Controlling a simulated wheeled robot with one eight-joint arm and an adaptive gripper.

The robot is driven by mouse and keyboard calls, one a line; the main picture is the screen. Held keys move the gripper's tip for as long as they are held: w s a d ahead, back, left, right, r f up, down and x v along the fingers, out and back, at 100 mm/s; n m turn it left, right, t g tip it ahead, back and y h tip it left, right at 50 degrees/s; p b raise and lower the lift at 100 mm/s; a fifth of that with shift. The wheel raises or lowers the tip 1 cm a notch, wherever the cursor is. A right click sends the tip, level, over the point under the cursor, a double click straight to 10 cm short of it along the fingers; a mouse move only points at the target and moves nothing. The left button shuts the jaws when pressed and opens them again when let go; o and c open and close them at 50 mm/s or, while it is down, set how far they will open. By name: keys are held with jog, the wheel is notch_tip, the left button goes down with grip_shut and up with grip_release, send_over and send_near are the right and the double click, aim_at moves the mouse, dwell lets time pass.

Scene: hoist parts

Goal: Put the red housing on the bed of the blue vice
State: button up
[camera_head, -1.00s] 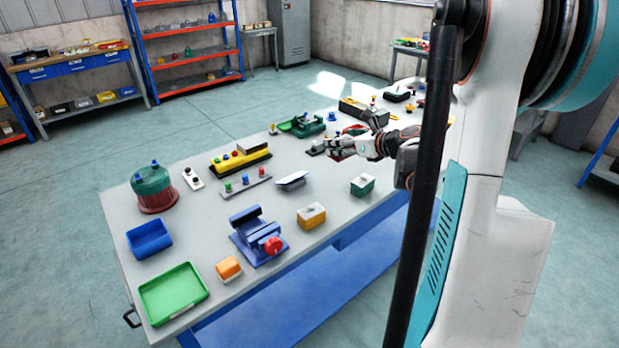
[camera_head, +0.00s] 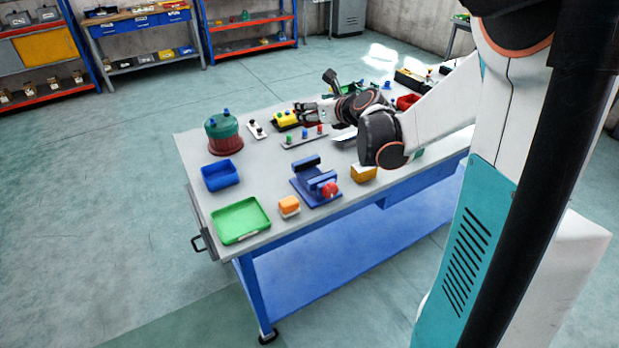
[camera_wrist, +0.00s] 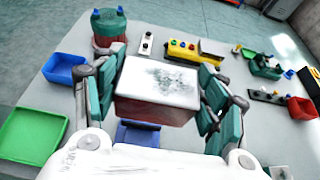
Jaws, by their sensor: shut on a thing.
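The red housing (camera_wrist: 150,111), a box with red sides and a worn whitish top, fills the middle of the wrist view. My gripper (camera_wrist: 160,84) is shut on it, with the teal-padded fingers along its left and right sides.
A green-and-red drum (camera_head: 224,133) and a button bar (camera_head: 306,137) stand behind.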

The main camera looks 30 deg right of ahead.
notch_tip(320, 180, down, 20)
jog(key=b, duration=0.7)
jog(key=shift+s+r, duration=0.1)
jog(key=shift+f+b, duration=0.3)
jog(key=shift+b, duration=0.05)
jog(key=o, duration=1.3)
jog(key=shift+r, duration=0.1)
jog(key=shift+r+p, duration=0.2)
jog(key=shift+p, duration=0.15)
jog(key=p+v, duration=0.2)
jog(key=v, duration=1)
jog(key=shift+p, duration=0.4)
jog(key=shift+d, duration=0.15)
